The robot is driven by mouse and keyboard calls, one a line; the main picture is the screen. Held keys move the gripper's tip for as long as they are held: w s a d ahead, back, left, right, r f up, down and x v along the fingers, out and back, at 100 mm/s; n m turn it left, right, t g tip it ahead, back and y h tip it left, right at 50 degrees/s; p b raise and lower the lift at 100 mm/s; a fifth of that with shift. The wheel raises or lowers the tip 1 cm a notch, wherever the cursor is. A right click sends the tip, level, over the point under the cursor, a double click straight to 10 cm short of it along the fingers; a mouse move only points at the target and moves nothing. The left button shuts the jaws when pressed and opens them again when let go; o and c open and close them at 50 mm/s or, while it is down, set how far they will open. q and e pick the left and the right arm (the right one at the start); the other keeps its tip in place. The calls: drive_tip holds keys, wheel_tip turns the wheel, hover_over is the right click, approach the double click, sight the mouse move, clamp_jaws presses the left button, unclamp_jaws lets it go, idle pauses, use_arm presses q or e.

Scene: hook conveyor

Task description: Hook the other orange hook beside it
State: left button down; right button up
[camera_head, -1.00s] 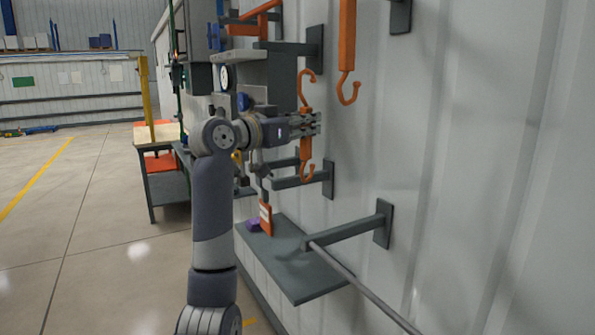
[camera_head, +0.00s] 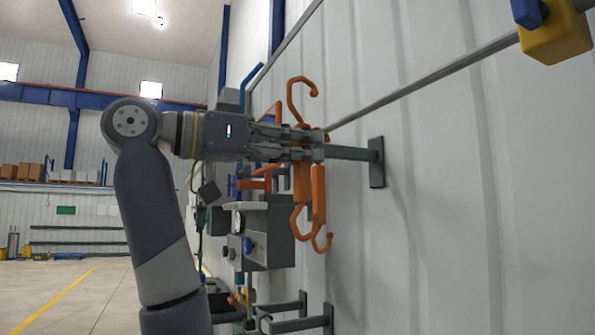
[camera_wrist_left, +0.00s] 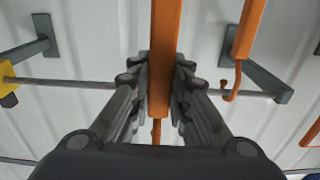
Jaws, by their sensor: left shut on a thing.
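My left gripper (camera_head: 312,147) is shut on an orange hook (camera_head: 301,182), holding it upright with a curved end above and another below the fingers. A second orange hook (camera_head: 319,200) hangs just right of and partly behind it near the rail (camera_head: 430,80); its top is hidden by my fingers. In the left wrist view, my gripper (camera_wrist_left: 160,62) holds the orange shaft (camera_wrist_left: 165,30) between its fingers. The other hook (camera_wrist_left: 244,35) is apart, to the right, its curved end near the rail (camera_wrist_left: 70,82). My right gripper is out of view.
A dark wall bracket (camera_head: 376,162) stands right of the hooks. A yellow and blue block (camera_head: 555,35) is on the rail at upper right. Grey equipment boxes (camera_head: 270,235) and lower brackets (camera_head: 315,322) lie below. Open floor (camera_head: 70,290) is at left.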

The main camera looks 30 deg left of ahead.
use_arm(q)
drive_tip(key=shift+w+d, duration=0.1)
drive_tip(key=shift+w, duration=0.05)
drive_tip(key=w+d+f, duration=0.3)
drive_tip(key=w+d, duration=0.3)
drive_tip(key=w, duration=0.1)
drive_tip(key=shift+w+f, duration=0.25)
drive_tip(key=shift+w, duration=0.05)
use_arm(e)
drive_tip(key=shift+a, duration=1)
use_arm(q)
drive_tip(key=shift+a, duration=0.1)
drive_tip(key=c, duration=1.4)
unclamp_jaws()
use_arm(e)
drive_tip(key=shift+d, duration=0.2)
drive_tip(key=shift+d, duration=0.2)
